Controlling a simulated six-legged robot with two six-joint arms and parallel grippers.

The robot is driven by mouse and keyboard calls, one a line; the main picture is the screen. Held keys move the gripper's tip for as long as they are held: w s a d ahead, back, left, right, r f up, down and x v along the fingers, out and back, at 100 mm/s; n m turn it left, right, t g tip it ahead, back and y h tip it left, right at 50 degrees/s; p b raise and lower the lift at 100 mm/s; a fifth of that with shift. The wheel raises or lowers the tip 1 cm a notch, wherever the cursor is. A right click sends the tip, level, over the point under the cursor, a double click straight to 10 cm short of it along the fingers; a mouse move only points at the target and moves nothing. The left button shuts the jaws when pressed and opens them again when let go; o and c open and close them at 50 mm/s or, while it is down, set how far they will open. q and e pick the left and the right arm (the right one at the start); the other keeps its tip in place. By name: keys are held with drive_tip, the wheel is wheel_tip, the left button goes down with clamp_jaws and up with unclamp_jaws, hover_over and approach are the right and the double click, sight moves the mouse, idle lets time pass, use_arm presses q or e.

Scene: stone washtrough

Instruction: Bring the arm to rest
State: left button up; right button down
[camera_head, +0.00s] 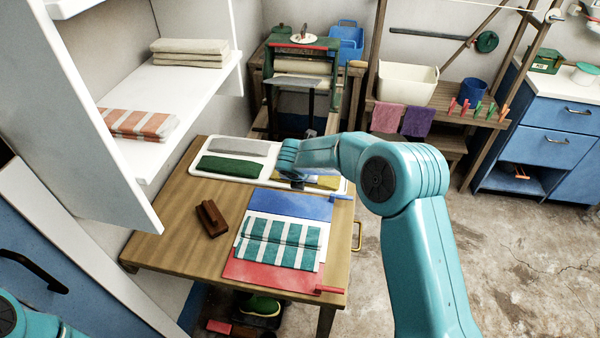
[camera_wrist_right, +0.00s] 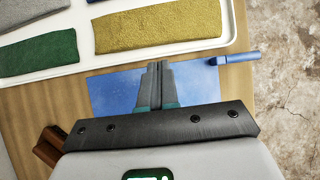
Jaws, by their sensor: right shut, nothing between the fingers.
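My right arm, teal, reaches in the head view from the bottom right to above the wooden table (camera_head: 170,215). Its gripper (camera_wrist_right: 158,68) shows in the wrist view with the two dark fingers together and nothing between them. It is over the blue panel (camera_wrist_right: 103,92), close to the edge of the white tray (camera_wrist_right: 150,54). In the head view the wrist hides most of the gripper and part of the tray (camera_head: 193,172). Only a bit of my left arm shows at the bottom left of the head view; its gripper is out of view.
On the tray lie grey (camera_head: 240,147), green (camera_head: 232,167) and yellow (camera_head: 322,182) cloths. A striped teal cloth (camera_head: 280,242) lies between blue (camera_head: 300,205) and red (camera_head: 250,272) panels. A brown wooden block (camera_head: 212,218) sits left. White shelves (camera_head: 185,85) overhang the table's left side.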

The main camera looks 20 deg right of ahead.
drive_tip(key=v, duration=1)
drive_tip(key=shift+b, duration=0.3)
